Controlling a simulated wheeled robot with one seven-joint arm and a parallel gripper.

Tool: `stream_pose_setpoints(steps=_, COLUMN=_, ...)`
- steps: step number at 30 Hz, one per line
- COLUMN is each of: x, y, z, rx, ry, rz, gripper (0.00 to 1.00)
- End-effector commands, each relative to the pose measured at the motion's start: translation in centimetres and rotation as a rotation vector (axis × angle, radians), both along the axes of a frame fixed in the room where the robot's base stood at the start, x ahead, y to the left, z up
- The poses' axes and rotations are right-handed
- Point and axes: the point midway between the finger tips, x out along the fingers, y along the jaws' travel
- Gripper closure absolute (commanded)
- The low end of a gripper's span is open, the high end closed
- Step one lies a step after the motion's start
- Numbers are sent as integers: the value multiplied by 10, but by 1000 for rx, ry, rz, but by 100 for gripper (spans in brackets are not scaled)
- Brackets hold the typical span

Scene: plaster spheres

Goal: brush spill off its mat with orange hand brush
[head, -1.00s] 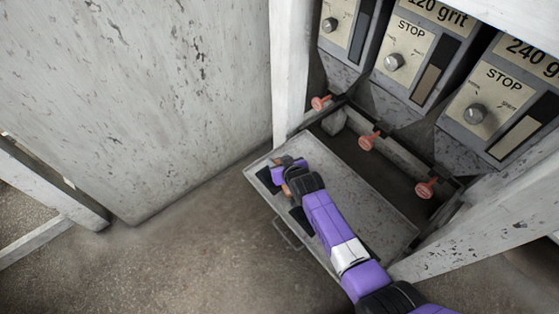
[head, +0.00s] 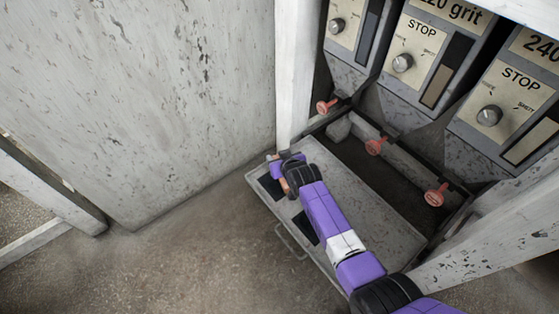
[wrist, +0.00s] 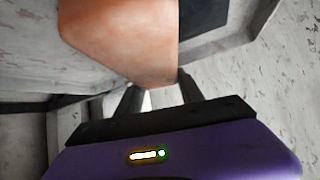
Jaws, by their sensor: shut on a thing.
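My gripper (wrist: 160,98) is shut on the orange hand brush (wrist: 120,42), which fills the upper middle of the wrist view. In the head view a small orange part of the brush (head: 285,187) shows beside my purple wrist, over the left end of the pulled-out grey tray (head: 350,190). A dark mat (head: 268,187) lies there, partly covered by my arm. A second dark mat (head: 304,228) lies nearer the tray handle, also partly covered. A dark patch, likely a mat (wrist: 203,12), shows beside the brush in the wrist view. I cannot make out the spill.
Three hoppers with knobs and STOP labels (head: 403,62) stand behind the tray. Red-orange knobs (head: 375,146) stick out below them. A white post (head: 296,75) and a wall panel (head: 140,90) bound the left. The tray's right part is clear.

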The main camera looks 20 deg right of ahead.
Motion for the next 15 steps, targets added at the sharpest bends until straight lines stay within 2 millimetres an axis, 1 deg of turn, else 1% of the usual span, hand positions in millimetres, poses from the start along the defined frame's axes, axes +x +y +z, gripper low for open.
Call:
stream_pose_setpoints(steps=9, x=-19, y=0, z=3, rx=0, ry=2, rz=0, gripper=100)
stream_pose_setpoints(steps=15, x=-24, y=0, z=2, rx=0, ry=1, rz=0, gripper=100)
